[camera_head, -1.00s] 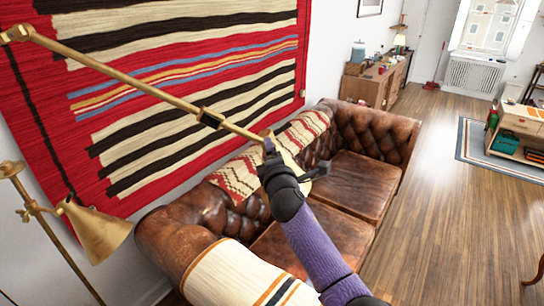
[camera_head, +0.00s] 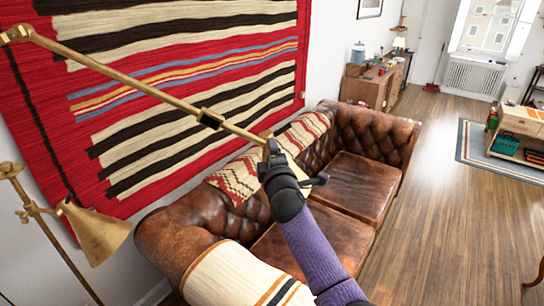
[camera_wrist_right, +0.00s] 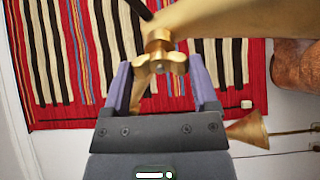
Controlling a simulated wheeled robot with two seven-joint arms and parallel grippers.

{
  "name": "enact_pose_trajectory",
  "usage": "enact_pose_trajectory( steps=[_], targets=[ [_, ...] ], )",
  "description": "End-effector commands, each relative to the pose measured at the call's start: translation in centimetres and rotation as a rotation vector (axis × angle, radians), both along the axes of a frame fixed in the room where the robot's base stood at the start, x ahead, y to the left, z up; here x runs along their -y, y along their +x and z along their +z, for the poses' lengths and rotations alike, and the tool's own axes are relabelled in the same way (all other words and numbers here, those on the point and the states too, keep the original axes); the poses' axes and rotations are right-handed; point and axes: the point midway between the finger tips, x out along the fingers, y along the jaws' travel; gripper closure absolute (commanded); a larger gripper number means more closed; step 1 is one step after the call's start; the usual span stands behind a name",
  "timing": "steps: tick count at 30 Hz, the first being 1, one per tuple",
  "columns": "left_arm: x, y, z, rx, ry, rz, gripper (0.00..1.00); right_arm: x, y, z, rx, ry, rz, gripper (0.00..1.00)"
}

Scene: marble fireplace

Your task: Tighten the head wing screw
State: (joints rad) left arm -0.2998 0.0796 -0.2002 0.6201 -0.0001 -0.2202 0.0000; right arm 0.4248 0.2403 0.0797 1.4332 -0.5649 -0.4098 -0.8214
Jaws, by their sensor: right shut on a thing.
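The brass head wing screw (camera_wrist_right: 160,62) shows in the right wrist view, its wings between my purple fingers. My right gripper (camera_wrist_right: 162,84) is shut on it; small gaps at the wing tips are hard to judge. A large brass lamp head part (camera_wrist_right: 220,18) lies just above the screw. In the head view, the long brass lamp arm (camera_head: 130,80) slopes from the upper left to my right gripper (camera_head: 270,148). There the gripper and wrist hide the screw and most of the lamp head. My left gripper is not in view.
A brown leather sofa (camera_head: 350,185) stands below and behind my right arm. A striped red rug (camera_head: 190,60) hangs on the wall behind the lamp arm. A second brass lampshade (camera_head: 98,232) hangs at lower left. Wooden floor (camera_head: 440,230) is open at right.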

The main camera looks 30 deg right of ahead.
Motion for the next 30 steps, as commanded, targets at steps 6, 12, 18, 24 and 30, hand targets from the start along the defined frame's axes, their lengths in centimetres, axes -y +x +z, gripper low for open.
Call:
enact_pose_trajectory(
  steps=[6, 12, 18, 24, 30],
  targets=[
    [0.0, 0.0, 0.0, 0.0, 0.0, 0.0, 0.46, 0.0, 0.0, 0.0, 0.001, 0.002, 0.0, 0.03],
    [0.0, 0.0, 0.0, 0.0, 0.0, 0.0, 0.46, 0.0, 0.0, 0.0, 0.0, 0.001, 0.0, 0.0],
    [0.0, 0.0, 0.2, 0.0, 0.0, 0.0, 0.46, -0.6, -1.5, 0.0, -0.001, -0.001, 0.001, 0.0],
    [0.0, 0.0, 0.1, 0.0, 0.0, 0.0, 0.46, -2.5, -5.9, -0.1, 0.0, 0.001, 0.002, 0.0],
    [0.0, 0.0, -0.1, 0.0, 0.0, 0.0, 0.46, -3.7, -8.8, -0.1, -0.001, 0.001, 0.0, 0.0]
  ],
)
